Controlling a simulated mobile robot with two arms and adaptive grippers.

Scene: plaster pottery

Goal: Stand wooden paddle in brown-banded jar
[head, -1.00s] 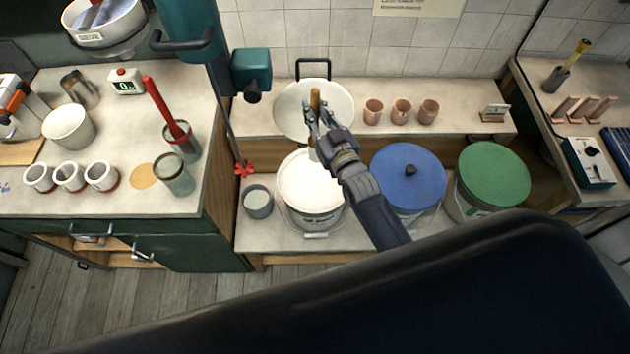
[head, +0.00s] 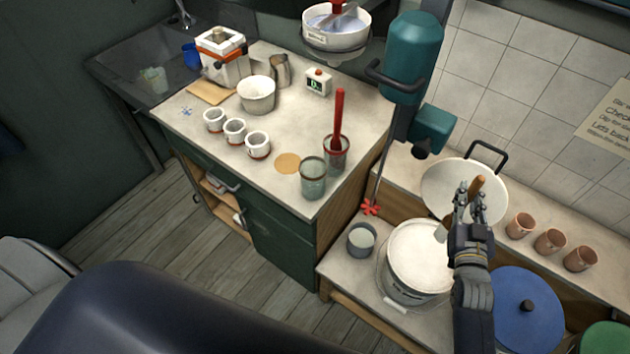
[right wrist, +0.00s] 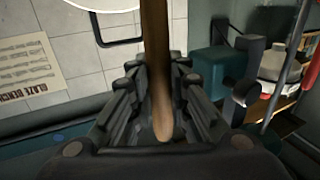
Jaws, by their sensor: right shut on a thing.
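In the right wrist view the handle (right wrist: 155,65) runs between the fingers. On the left counter stand a grey-green jar with a brownish rim (head: 313,180) and, just behind it, a jar with a reddish-brown band (head: 337,157) holding a red spatula. I cannot tell for sure which is the brown-banded jar. My left gripper is not in view.
The white bucket (head: 391,288) stands on the low shelf beside a small grey pot (head: 361,240). A teal mixer (head: 408,65) with a thin shaft hangs between bucket and counter. White cups (head: 235,131) and a tan disc (head: 288,163) lie on the counter.

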